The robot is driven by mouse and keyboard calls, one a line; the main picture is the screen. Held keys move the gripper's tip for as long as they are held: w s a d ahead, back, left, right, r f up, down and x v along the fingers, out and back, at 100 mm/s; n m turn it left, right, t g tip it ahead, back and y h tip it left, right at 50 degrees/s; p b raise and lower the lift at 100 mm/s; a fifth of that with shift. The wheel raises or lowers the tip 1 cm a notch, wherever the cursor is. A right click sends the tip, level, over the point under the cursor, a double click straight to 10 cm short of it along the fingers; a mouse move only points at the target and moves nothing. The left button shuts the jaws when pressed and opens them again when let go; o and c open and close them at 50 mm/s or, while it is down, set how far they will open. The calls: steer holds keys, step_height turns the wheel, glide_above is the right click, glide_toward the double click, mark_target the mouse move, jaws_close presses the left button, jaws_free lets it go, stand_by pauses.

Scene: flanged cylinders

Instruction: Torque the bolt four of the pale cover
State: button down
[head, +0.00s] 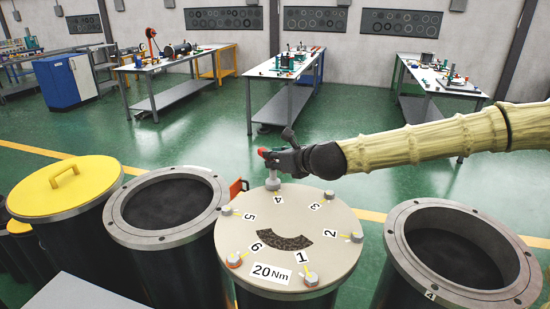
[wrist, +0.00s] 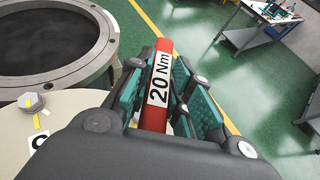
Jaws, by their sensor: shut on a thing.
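The pale cover (head: 322,225) lies on a dark cylinder in front. It has bolts numbered 1 to 6 around its rim and a "20 Nm" label. My gripper (head: 279,160) is shut on a red tool marked "20 Nm" (wrist: 158,90), gripped between teal finger pads in the wrist view. The tool's red end (head: 264,153) shows in the head view. A grey shaft (head: 273,174) runs down from my gripper to bolt four (head: 273,186) and appears to meet it; the exact contact is unclear.
An open flanged cylinder (head: 125,210) stands left of the cover, another (head: 395,240) right of it. A yellow lidded cylinder (head: 98,190) is at far left. An orange piece (head: 238,187) sits beside the cover's left rim. Workbenches (head: 290,68) stand behind, across clear green floor.

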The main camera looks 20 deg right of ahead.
steer(key=shift+r+p, duration=1.65)
steer(key=shift+r, duration=1.5)
